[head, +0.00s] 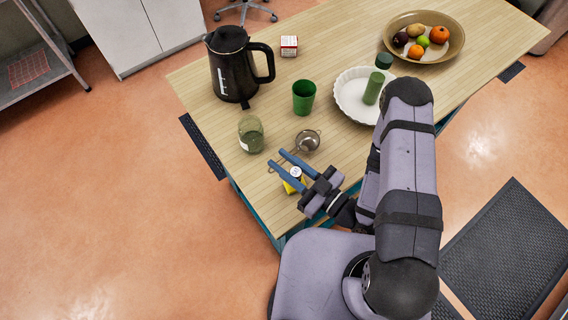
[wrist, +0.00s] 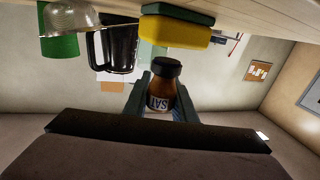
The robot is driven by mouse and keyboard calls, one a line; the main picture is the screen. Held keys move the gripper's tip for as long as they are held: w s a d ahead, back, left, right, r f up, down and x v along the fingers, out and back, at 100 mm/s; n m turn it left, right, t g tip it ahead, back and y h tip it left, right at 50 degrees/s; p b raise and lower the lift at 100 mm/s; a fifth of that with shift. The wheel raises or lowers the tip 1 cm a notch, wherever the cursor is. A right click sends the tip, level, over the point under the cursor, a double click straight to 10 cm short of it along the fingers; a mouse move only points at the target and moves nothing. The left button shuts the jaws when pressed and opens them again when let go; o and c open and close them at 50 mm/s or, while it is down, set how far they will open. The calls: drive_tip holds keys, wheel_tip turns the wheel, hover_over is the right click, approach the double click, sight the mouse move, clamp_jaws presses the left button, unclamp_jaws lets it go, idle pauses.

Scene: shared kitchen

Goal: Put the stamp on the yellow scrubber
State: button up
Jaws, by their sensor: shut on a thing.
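My gripper (head: 282,159) is shut on a small brown, bottle-like thing, the only candidate for the stamp (wrist: 161,98). In the wrist view it has a black cap-like end and a white lettered band, and its black end points toward the tabletop; the head view shows its pale round top (head: 296,172) between the fingers. The yellow scrubber (head: 290,188) lies on the table under the gripper, partly hidden. In the wrist view, which is upside down, the scrubber (wrist: 175,33) has a green layer against the table. A gap shows between the stamp and its yellow face.
A strainer (head: 307,141) and a glass jar (head: 250,136) stand close beyond the gripper. Farther off are a green cup (head: 303,97), a black kettle (head: 228,68), a white dish (head: 350,96) and a fruit bowl (head: 456,42). The table's near edge is close.

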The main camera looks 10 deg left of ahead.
drive_tip(key=shift+f, duration=0.6)
drive_tip(key=shift+f, duration=0.2)
drive_tip(key=o, duration=1.1)
drive_tip(key=shift+r, duration=0.25)
drive_tip(key=shift+v, duration=3.75)
drive_tip(key=shift+s, duration=0.15)
